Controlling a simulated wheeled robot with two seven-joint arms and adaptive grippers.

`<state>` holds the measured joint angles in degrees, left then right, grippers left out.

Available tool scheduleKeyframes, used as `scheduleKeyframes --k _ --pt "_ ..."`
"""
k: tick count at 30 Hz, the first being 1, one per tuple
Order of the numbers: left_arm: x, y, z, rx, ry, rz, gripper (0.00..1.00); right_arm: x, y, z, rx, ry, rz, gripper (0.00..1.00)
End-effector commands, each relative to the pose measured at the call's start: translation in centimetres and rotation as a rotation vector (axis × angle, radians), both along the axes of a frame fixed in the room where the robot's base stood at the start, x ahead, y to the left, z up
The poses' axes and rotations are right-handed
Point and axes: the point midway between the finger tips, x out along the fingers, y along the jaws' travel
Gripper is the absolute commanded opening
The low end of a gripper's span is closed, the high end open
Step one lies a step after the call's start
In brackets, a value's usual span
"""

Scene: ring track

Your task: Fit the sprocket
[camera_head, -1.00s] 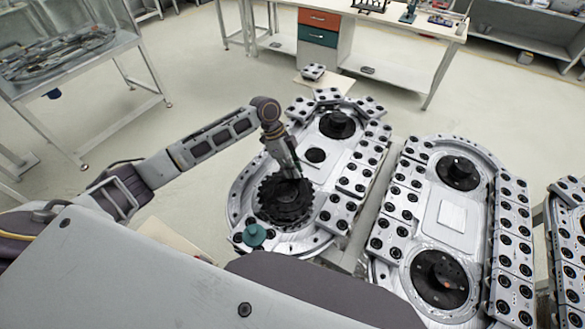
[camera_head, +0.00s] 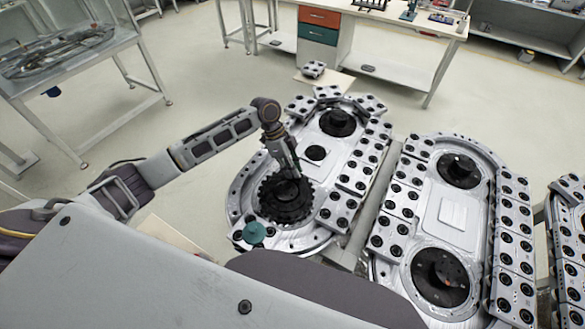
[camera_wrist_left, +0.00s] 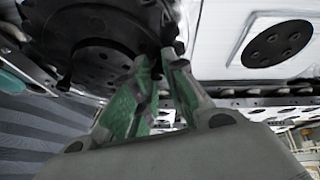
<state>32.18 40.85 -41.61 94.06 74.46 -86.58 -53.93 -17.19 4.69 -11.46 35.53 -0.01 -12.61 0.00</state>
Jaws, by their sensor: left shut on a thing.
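The black toothed sprocket (camera_head: 285,201) lies flat over the near round end of the left metal track plate (camera_head: 238,184). It also shows at the top of the left wrist view (camera_wrist_left: 92,30). In the left wrist view the green-padded fingers (camera_wrist_left: 160,85) meet the sprocket's dark hub. What lies beneath the sprocket is hidden, so I cannot tell whether it is seated. My right gripper is not in view.
Track blocks (camera_head: 352,184) line the plate's right side. A second track plate (camera_head: 437,238) with two black hubs stands to the right across a narrow gap.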

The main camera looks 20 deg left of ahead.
Motion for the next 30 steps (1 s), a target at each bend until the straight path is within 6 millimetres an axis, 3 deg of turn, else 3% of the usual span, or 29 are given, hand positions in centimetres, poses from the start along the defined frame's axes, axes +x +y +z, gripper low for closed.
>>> scheduleKeyframes --k 30 --pt "0.1 -0.1 -1.2 -0.003 -0.002 0.0 0.0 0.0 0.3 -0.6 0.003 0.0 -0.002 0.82"
